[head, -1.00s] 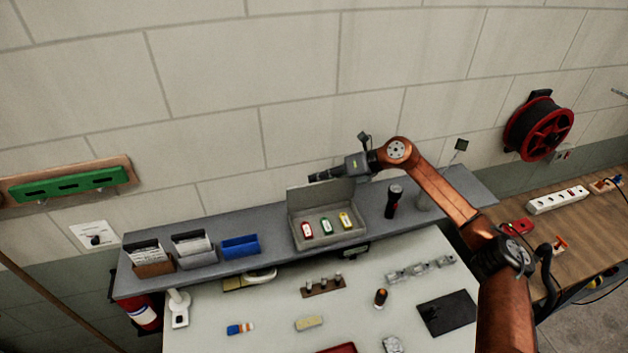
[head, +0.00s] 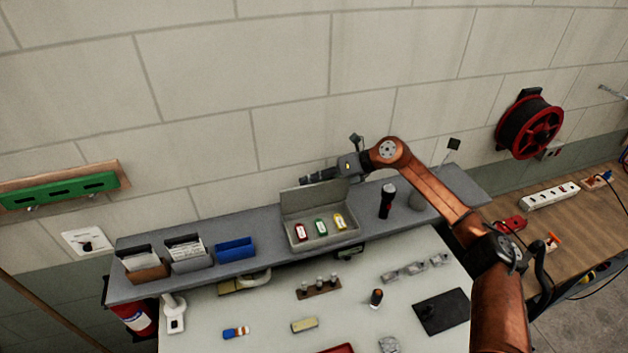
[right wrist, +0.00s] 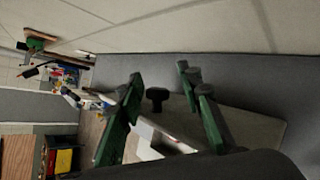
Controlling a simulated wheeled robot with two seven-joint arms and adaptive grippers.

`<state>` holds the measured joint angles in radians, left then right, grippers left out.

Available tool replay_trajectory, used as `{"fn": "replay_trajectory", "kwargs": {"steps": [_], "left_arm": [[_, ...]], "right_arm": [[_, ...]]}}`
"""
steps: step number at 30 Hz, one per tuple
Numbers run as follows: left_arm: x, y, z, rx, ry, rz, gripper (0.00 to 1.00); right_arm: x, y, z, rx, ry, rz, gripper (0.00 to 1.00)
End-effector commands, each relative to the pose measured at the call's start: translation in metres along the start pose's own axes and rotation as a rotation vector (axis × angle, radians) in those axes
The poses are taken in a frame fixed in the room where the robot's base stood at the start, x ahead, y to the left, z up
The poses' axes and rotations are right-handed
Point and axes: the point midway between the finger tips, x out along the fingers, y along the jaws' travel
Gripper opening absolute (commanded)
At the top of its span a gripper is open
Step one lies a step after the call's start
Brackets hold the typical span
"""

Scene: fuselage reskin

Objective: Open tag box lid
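The grey tag box (head: 322,243) stands on the raised shelf with its lid (head: 311,201) tilted up at the back. My right gripper (head: 306,181) is at the lid's top edge; contact cannot be told. In the right wrist view its green fingers (right wrist: 160,78) stand apart. A dark knob (right wrist: 157,96) shows between them, beside a pale panel (right wrist: 260,130) that looks like the lid. My left gripper is not in view.
On the shelf (head: 210,274), a flashlight (head: 387,200) stands right of the box and a blue bin (head: 237,249) and card holders (head: 188,252) stand left. The wall is close behind. Small parts lie on the pale bench (head: 250,305) below.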

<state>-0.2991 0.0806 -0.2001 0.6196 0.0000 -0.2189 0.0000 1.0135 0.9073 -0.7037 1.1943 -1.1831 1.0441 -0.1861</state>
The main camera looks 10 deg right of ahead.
Motion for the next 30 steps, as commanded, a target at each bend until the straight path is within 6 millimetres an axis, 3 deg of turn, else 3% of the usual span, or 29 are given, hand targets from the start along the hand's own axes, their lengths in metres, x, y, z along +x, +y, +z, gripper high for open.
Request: {"fn": "replay_trajectory", "kwargs": {"steps": [5,18,24,30], "left_arm": [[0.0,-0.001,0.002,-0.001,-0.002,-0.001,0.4],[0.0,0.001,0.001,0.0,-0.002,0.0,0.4],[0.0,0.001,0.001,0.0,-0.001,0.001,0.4],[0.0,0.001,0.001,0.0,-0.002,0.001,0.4]], "right_arm": [[-0.014,0.0,0.001,0.0,-0.003,-0.001,0.33],[-0.1,-0.002,0.0,0.001,-0.001,-0.003,0.33],[-0.118,-0.002,-0.001,0.001,0.001,-0.002,0.33],[-0.12,-0.001,-0.001,0.001,0.001,-0.001,0.33]]}}
